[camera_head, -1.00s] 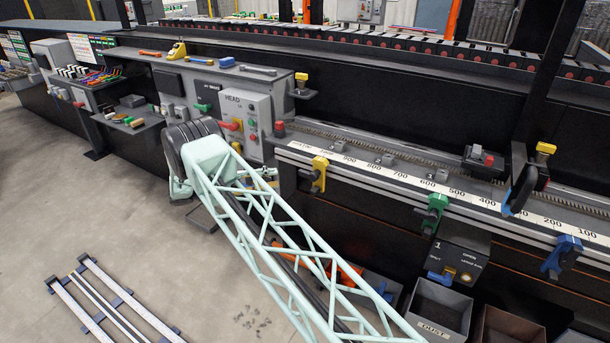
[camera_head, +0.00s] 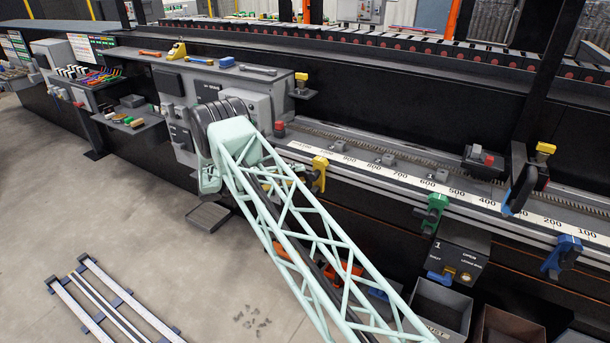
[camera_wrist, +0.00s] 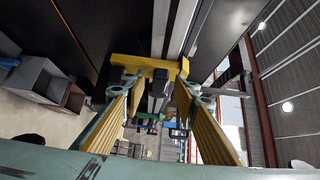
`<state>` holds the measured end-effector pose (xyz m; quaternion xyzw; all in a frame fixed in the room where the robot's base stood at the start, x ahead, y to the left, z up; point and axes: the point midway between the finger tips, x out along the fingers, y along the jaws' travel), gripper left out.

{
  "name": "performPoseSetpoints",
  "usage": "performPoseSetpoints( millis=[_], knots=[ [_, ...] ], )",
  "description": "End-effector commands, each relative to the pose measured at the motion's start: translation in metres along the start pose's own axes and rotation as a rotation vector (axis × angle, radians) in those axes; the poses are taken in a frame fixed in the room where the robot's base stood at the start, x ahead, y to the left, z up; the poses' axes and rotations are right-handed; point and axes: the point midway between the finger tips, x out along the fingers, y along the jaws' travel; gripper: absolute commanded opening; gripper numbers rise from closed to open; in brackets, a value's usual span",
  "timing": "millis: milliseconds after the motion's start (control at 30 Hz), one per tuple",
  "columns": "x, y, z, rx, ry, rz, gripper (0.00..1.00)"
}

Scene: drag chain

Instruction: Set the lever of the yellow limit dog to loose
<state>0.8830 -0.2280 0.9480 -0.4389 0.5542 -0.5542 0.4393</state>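The yellow limit dog (camera_head: 319,173) sits on the front rail at the left of the numbered scale. In the head view my arm's lattice stands just left of it and hides most of my gripper. In the wrist view my gripper (camera_wrist: 158,92) is open, with its ridged yellow finger pads apart on the left and right. A yellow bracket (camera_wrist: 150,64), which looks like the dog, spans the view at the fingertips. A dark piece hangs between the fingers. I cannot tell the lever's setting or whether a finger touches it.
A green dog (camera_head: 431,213) and a blue dog (camera_head: 562,256) sit further right on the same rail. A control box (camera_head: 457,262) and grey bin (camera_head: 440,307) stand below.

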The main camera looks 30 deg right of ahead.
Motion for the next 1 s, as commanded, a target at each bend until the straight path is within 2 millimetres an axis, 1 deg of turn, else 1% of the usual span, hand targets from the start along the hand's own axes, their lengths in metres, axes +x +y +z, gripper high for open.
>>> performPoseSetpoints(
  millis=[100, 300, 500, 733, 933, 1000],
  knots=[
    [0.014, 0.0, 0.0, -0.001, 0.002, 0.0, 0.27],
    [0.027, 0.0, 0.0, -0.001, 0.001, 0.0, 0.27],
    [0.031, 0.0, 0.0, 0.0, 0.0, 0.0, 0.27],
    [0.031, 0.0, 0.0, 0.0, 0.0, 0.0, 0.27],
    [0.031, 0.0, 0.0, 0.0, 0.0, 0.0, 0.09],
    [0.031, 0.0, 0.0, 0.0, 0.001, 0.0, 0.09]
  ],
)
